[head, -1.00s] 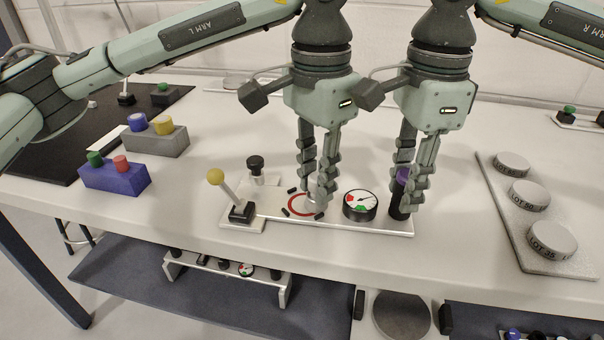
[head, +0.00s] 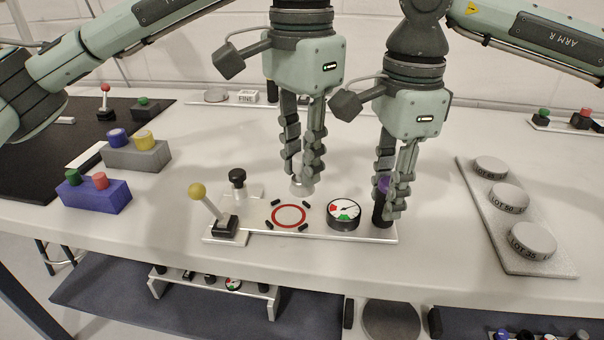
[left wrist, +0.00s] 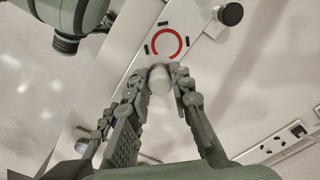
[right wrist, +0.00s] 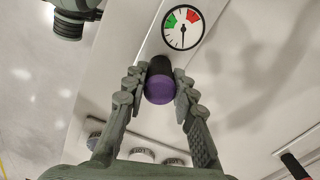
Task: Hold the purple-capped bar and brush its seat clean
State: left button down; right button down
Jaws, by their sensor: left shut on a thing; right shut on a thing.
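The purple-capped bar (head: 381,214) is a black upright cylinder at the right end of the white fixture plate (head: 262,237). My right gripper (head: 391,196) is shut on it from above; the purple cap (right wrist: 160,89) shows between the fingers in the right wrist view. My left gripper (head: 303,172) is shut on a pale cylinder (head: 301,189), also seen in the left wrist view (left wrist: 159,80). This cylinder is behind the red ring (head: 289,216), which is marked on the plate with short black pegs around it. The ring is uncovered. The pale cylinder's underside is hidden.
A dial gauge (head: 344,212) sits between ring and bar. A yellow-knobbed lever (head: 213,208) and a black knob (head: 238,180) stand at the left. A grey tray (head: 508,238) with round weights lies at right. Blue (head: 95,195) and grey (head: 137,155) blocks stand at far left.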

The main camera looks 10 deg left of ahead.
pick_arm(q)
jog(key=shift+r, duration=0.4)
jog(key=shift+r, duration=1.5)
pick_arm(e)
jog(key=c, duration=1.2)
grip_release()
jog(key=shift+o, duration=0.2)
